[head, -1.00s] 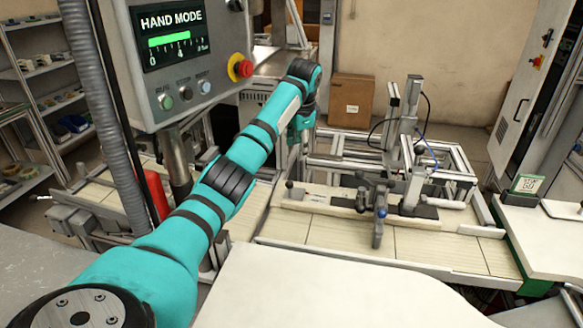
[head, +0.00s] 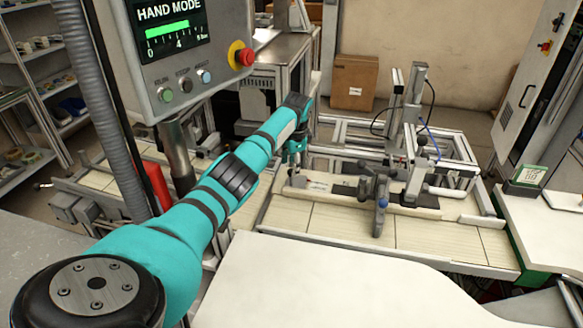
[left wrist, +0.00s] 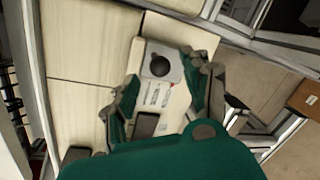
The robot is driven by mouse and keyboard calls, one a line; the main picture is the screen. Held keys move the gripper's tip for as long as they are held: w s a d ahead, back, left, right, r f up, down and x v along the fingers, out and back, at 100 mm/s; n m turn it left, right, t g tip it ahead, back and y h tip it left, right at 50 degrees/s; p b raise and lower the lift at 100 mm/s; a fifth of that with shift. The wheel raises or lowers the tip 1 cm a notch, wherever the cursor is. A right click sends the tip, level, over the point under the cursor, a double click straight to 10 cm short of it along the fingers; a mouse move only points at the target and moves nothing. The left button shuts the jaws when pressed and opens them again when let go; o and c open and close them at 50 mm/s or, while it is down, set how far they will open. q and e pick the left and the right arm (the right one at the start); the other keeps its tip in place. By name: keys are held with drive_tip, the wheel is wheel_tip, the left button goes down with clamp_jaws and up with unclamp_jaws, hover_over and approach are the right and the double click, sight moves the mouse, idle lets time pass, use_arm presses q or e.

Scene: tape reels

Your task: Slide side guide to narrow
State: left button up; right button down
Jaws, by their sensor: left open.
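The side guide looks to be the low pale bar (head: 325,186) lying across the conveyor bed. It has dark strips on top and a small knob block at its left end. In the left wrist view a grey block with a round dark knob (left wrist: 160,63) sits by printed labels on the pale bar. My left gripper (head: 294,157) points down just above the bar's left end. Its fingers (left wrist: 167,88) are open, one on each side of the block's near end. I cannot tell whether they touch it. My right gripper is not in view.
A grey upright lever (head: 381,205) stands in front of the bar. A metal post with a blue hose (head: 414,120) rises behind it. A control panel (head: 180,55) reading HAND MODE hangs at upper left. A pale worktop (head: 330,285) fills the near side.

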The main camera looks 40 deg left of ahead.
use_arm(q)
drive_tip(key=shift+w+a+f, duration=0.1)
drive_tip(key=shift+a+f, duration=0.05)
drive_tip(key=shift+f, duration=0.6)
drive_tip(key=shift+w+a+f, duration=0.1)
drive_tip(key=shift+f, duration=0.6)
clamp_jaws()
